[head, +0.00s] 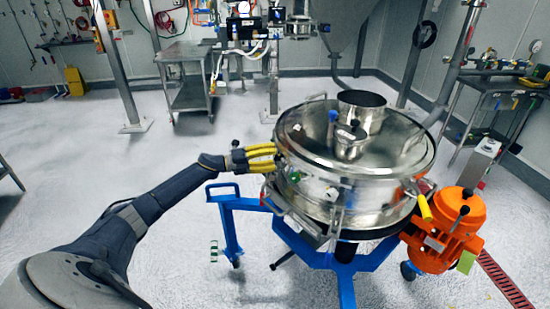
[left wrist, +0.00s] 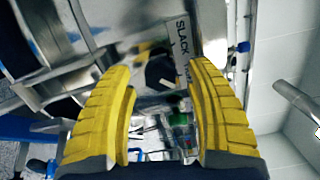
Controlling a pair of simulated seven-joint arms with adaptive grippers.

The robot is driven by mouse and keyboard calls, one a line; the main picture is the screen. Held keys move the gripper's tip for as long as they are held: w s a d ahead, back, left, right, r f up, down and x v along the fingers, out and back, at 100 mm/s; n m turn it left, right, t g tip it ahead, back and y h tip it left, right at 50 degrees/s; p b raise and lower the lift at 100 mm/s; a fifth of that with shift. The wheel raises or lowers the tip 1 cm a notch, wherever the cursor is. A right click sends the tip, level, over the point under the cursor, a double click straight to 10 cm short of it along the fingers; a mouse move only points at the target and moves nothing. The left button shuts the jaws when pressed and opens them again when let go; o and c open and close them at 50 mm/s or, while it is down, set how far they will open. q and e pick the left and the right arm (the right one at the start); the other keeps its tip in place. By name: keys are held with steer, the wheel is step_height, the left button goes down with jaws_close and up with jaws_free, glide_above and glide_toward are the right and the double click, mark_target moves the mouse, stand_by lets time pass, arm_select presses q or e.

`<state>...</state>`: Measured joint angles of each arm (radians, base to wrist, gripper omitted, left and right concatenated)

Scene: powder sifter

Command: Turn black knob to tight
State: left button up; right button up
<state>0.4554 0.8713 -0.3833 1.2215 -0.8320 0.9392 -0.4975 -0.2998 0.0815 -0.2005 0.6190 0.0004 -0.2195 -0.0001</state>
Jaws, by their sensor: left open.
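The black knob (left wrist: 160,73) shows in the left wrist view between my two yellow fingers, beyond their tips. A white label reading "SLACK" (left wrist: 182,38) sits beside it; the lettering nearer the knob is partly hidden by a finger. My left gripper (head: 272,158) is open, with its fingers at the left side of the steel sifter (head: 340,195). It also shows in the left wrist view (left wrist: 160,75), with a gap between the fingers and nothing held. I cannot tell whether a fingertip touches the knob. In the head view I cannot make the knob out clearly.
The sifter stands on a blue wheeled frame (head: 347,285) with an orange motor (head: 445,235) at its right. A blue upright (head: 228,225) stands below my left gripper. A steel cart (head: 190,90) stands farther back.

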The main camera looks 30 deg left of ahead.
arm_select(q)
steer(key=v, duration=1.1)
steer(key=shift+r, duration=0.1)
steer(key=shift+d, duration=0.1)
